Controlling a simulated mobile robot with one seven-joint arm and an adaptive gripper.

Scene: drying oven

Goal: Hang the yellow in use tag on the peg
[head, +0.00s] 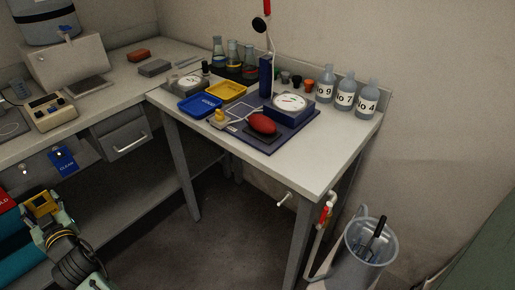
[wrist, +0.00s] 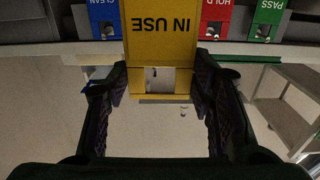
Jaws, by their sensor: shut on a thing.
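The yellow IN USE tag (wrist: 160,40) is held between the two fingers of my gripper (wrist: 160,84), its lettering upside down in the wrist view. A cut-out shows in the tag near the fingertips. In the head view my gripper (head: 48,218) is at the lower left with the yellow tag (head: 41,204), in front of and below the bench edge. A small pale peg-like spot (head: 23,169) shows on the bench front between the blue and red tags. In the wrist view the tag hides the spot between those tags, so I cannot tell its distance from the peg.
Blue CLEAN (wrist: 103,18), red HOLD (wrist: 215,18) and green PASS (wrist: 267,18) tags hang along the bench front, close on both sides. Open floor (head: 150,235) lies to the right.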

